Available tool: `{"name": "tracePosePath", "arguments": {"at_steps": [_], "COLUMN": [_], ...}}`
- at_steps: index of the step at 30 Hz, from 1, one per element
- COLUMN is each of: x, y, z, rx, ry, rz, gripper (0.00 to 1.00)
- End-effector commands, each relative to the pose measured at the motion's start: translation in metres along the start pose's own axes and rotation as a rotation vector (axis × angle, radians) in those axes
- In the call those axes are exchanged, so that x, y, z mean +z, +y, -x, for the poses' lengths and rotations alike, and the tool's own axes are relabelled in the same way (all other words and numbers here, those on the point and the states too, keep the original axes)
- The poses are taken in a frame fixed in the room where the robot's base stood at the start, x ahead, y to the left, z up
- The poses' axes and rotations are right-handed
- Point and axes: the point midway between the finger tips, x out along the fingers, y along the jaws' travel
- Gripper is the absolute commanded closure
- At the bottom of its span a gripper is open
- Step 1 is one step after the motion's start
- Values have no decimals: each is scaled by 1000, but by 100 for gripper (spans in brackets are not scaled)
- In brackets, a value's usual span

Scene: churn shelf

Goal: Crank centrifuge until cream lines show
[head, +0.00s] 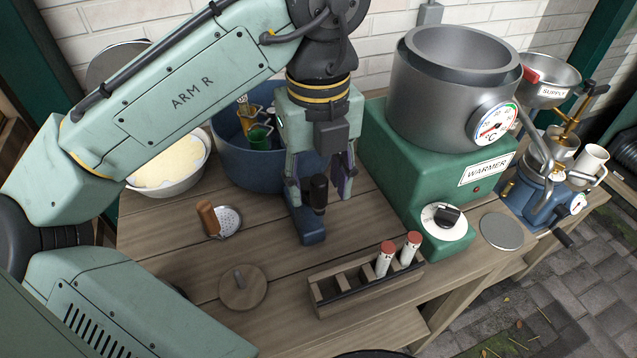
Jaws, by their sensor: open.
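The centrifuge is a round blue tub (231,147) with brass holders (244,108) and a green cup (259,137) inside. A blue housing (307,229) juts from its front. A black crank knob (319,192) stands upright there. My gripper (319,196) points down over the front of the tub, its fingers apart on either side of the knob. I cannot tell whether they touch it. My arm and gripper hide much of the tub's inside. Two red-capped white tubes (384,259) (410,248) stand in a wooden rack (333,299). No cream lines can be made out.
A green warmer (398,165) with a grey pot (455,90) stands right of my gripper. A blue separator (536,196) is at the far right. A white bowl (165,170), a wooden-handled scoop (210,219) and a wooden lid (243,289) lie left.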

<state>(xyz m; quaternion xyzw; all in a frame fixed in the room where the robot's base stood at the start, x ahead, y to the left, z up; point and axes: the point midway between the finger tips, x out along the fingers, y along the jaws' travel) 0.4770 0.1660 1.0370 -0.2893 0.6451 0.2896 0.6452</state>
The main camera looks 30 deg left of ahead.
Motion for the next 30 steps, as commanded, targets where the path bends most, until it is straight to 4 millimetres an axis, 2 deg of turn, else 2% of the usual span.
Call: {"name": "tracePosePath", "arguments": {"at_steps": [21,30], "x": [0,-1], "y": [0,0], "z": [58,69], "rx": [1,0], "ry": [-1,1], "rz": [1,-1], "gripper": [56,56]}}
